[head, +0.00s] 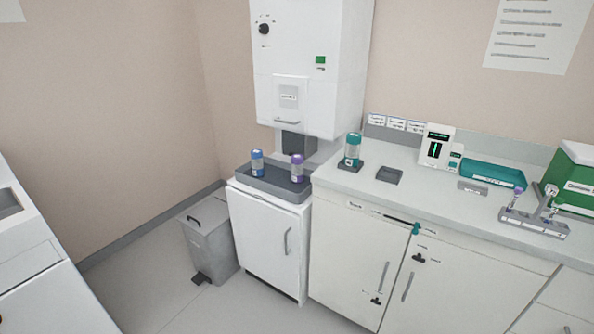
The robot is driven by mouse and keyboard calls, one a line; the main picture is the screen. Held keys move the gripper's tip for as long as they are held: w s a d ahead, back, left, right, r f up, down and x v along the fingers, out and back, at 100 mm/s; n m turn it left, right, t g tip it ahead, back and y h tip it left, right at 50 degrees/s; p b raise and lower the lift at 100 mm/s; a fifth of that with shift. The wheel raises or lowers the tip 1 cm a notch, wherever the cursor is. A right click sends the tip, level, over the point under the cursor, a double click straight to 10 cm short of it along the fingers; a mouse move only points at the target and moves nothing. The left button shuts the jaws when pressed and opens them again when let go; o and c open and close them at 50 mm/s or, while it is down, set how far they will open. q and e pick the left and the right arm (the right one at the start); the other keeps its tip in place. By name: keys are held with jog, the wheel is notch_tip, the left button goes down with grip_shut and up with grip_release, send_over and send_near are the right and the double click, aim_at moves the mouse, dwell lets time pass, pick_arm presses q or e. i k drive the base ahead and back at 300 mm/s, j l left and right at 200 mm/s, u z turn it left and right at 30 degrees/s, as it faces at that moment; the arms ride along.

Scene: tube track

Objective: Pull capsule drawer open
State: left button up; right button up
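Three capsules with coloured caps are in the head view. A blue-capped capsule (257,163) and a purple-capped capsule (297,168) stand upright on a dark grey tray (262,183) below the tall white machine. A teal-capped capsule (352,150) stands on a dark base on the counter. The machine (308,60) has a small labelled front panel (289,97) with a handle bar at its bottom; the panel looks closed. I cannot read its label, so I cannot tell whether it is the capsule drawer. Neither of my grippers is in view.
A white cabinet (262,235) with a vertical handle stands under the tray. A grey pedal bin (210,238) is left of it. The counter (425,185) holds a small display device (436,147), a teal tray (493,173) and a green box (575,180). Floor in front is clear.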

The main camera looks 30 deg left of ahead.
aim_at(291, 93)
jog(key=i+j, duration=0.15)
jog(key=j, duration=0.2)
jog(key=i+j, duration=0.15)
jog(key=j, duration=0.25)
jog(key=i+j, duration=0.15)
jog(key=j, duration=0.2)
jog(key=i+j, duration=0.15)
jog(key=j, duration=0.2)
jog(key=u, duration=0.05)
